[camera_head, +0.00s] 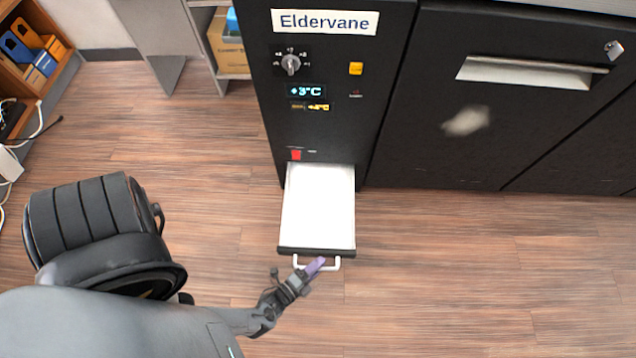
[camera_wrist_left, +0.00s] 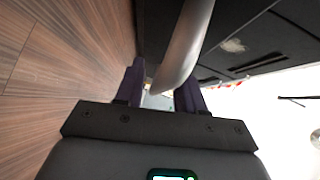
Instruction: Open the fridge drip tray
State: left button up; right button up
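The fridge drip tray (camera_head: 318,205) is slid out from the bottom of the black fridge front, white inside with a dark front edge. Its white bar handle (camera_head: 333,266) is on that front edge. My left gripper (camera_head: 315,266) is at the handle, with a purple finger seen over it. In the left wrist view, the two purple fingers (camera_wrist_left: 160,88) stand apart, with a pale bar, likely the handle (camera_wrist_left: 187,45), reaching between them. A light gap shows beside the bar, so the gripper looks open; contact is hard to judge. My right gripper is not in view.
The fridge front (camera_head: 325,60) has a dial, a temperature display and a red mark above the tray. A dark cabinet (camera_head: 490,100) with a long handle recess stands to its right. Shelves (camera_head: 30,55) stand at the far left. The wood floor (camera_head: 450,270) right of the tray is clear.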

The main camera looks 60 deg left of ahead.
pick_arm(q)
jog(key=p+v, duration=0.2)
jog(key=v, duration=0.8)
jog(key=shift+s, duration=0.2)
jog(key=shift+d, duration=0.1)
